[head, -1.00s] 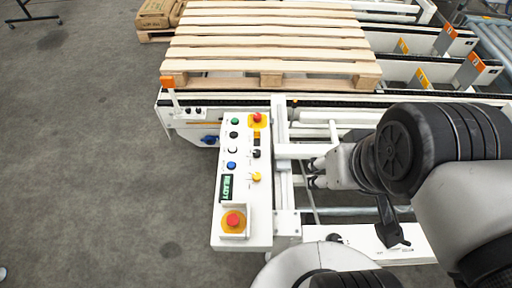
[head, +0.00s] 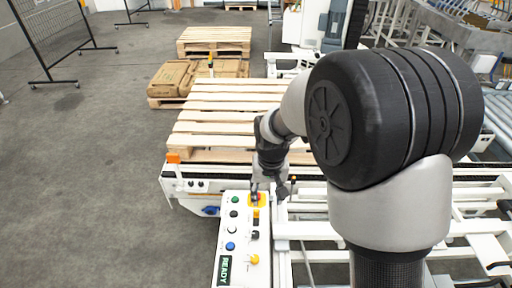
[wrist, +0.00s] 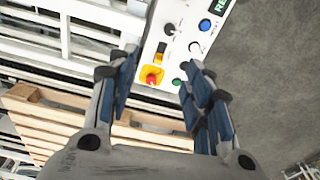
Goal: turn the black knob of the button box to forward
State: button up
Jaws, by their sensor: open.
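The white button box (head: 238,275) stands in the lower middle of the head view, with two columns of controls and a READY display (head: 224,270). The black knob (head: 255,235) is in its right column, above a yellow knob (head: 254,259). In the wrist view the black knob (wrist: 169,29) is near the top, beyond my fingertips; its pointing direction is too small to tell. My gripper (head: 266,191) is at the far end of the box, by the red knob on its yellow plate. In the wrist view my gripper (wrist: 163,62) is open and empty, fingers spread.
The red knob on yellow (wrist: 152,77) and green button (wrist: 177,81) lie between my fingers in the wrist view. A wooden pallet (head: 225,110) sits behind the box. White conveyor frames (head: 310,228) run right of it. Grey floor at left is open.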

jog(key=g+p, duration=0.1)
jog(key=p, duration=0.1)
send_near(256, 233)
notch_tip(256, 233, down, 9)
jog(key=b, duration=0.3)
jog(key=shift+a+r+b, duration=0.1)
jog(key=shift+a+b, duration=0.05)
jog(key=shift+b, duration=0.15)
jog(key=shift+c, duration=0.3)
jog(key=c, duration=1)
